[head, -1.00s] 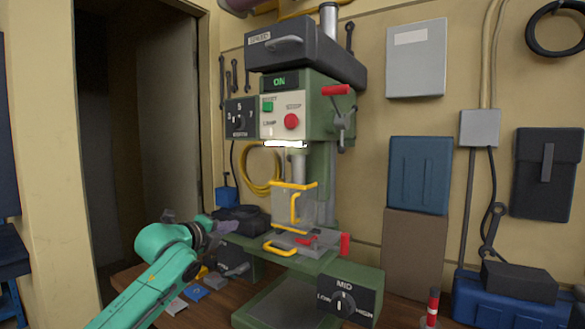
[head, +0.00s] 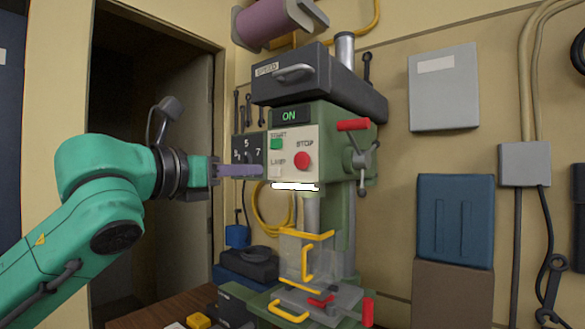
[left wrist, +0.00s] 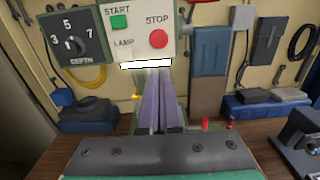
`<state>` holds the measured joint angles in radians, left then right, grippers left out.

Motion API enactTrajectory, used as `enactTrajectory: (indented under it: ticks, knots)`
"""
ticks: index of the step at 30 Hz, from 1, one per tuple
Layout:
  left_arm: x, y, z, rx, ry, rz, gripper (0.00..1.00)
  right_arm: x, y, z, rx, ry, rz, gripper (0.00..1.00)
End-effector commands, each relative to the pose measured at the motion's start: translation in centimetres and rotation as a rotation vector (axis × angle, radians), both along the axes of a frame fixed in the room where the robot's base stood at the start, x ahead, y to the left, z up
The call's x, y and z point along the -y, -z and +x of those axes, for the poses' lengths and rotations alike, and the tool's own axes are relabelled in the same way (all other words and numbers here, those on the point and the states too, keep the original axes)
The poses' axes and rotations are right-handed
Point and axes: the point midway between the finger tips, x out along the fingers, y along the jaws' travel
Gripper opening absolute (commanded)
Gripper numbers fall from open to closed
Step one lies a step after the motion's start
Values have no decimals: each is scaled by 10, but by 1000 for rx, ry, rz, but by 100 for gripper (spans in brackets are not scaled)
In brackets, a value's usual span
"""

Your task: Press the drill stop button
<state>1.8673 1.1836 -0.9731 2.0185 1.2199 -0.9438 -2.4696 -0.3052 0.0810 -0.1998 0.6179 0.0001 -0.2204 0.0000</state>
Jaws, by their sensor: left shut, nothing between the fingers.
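The drill press (head: 345,140) stands on the bench with its display (head: 289,116) reading ON. Its white panel carries the round red STOP button (head: 303,161), a green START button (head: 277,144) and a lamp switch (head: 276,172). My left gripper (head: 260,171) is shut and empty, its purple fingers level with the lower left of the panel in the head view. In the left wrist view the shut fingers (left wrist: 162,100) point forward below the STOP button (left wrist: 158,38), apart from it in the picture. My right gripper is not in view.
A depth dial (left wrist: 69,43) sits left of the panel. A red-handled lever (head: 353,125) projects at the drill's right side. A yellow-edged clear guard (head: 305,255) is under the chuck. A grey box (head: 443,90) hangs on the wall.

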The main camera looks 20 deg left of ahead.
Motion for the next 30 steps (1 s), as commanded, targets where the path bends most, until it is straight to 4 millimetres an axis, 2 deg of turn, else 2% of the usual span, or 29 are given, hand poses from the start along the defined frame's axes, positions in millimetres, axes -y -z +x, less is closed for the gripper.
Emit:
enactTrajectory:
  ticks: [12,16,21,30]
  knots:
    - [35,-5,83,-1,2,2,0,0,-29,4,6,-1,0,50]
    - [42,-5,104,0,2,-1,0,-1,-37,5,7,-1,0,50]
    - [47,-3,117,1,1,0,0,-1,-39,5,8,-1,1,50]
    - [47,-2,118,1,0,0,0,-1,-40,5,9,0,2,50]
